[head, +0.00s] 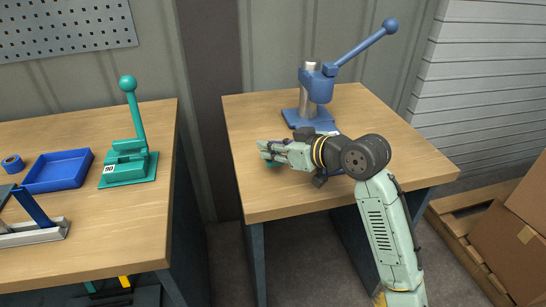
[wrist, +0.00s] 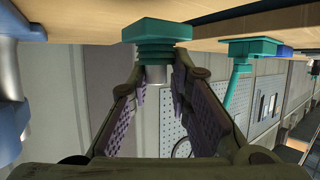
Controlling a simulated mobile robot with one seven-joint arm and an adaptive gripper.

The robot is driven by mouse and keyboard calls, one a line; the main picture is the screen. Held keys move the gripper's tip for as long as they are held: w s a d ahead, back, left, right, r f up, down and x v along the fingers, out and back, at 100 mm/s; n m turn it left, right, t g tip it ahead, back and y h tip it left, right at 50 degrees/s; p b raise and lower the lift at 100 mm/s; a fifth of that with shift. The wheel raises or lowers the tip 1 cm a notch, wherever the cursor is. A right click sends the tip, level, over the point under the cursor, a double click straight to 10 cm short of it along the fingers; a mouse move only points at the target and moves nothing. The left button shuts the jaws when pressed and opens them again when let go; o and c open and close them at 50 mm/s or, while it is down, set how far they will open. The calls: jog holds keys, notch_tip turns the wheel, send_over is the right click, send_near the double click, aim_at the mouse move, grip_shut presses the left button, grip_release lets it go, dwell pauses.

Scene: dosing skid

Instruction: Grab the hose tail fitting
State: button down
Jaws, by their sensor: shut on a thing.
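The hose tail fitting (wrist: 156,74) shows in the wrist view as a short silver cylinder between my fingertips. It meets a teal stepped block (wrist: 155,30) at the table surface; I cannot tell whether the two are one piece. The wrist picture is upside down, so the tabletop is at its top. My gripper (wrist: 158,78) is shut on the silver cylinder, one finger on each side. In the head view my gripper (head: 264,151) is low over the right table, hiding most of the fitting; a bit of teal (head: 272,164) shows beneath it.
A blue lever press (head: 318,90) stands behind my gripper on the right table (head: 255,195). On the left table are a teal lever tool (head: 128,165), a blue tray (head: 60,170) and a blue roll (head: 12,163). A gap separates the tables. Boxes (head: 505,245) stand at right.

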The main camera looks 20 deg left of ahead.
jog(key=s+b, duration=0.1)
jog(key=s, duration=0.3)
jog(key=s+b, duration=0.1)
jog(key=s, duration=0.4)
jog(key=s+r+b, duration=0.1)
jog(key=s, duration=0.3)
jog(key=shift+s+d+b, duration=0.2)
jog(key=shift+s+b, duration=0.15)
jog(key=shift+b, duration=0.05)
jog(key=shift+s+r+b, duration=0.25)
jog(key=shift+s+b, duration=0.35)
jog(key=shift+b, duration=0.65)
jog(key=shift+s+r+b, duration=0.2)
jog(key=shift+s+b, duration=0.35)
jog(key=shift+b, duration=0.65)
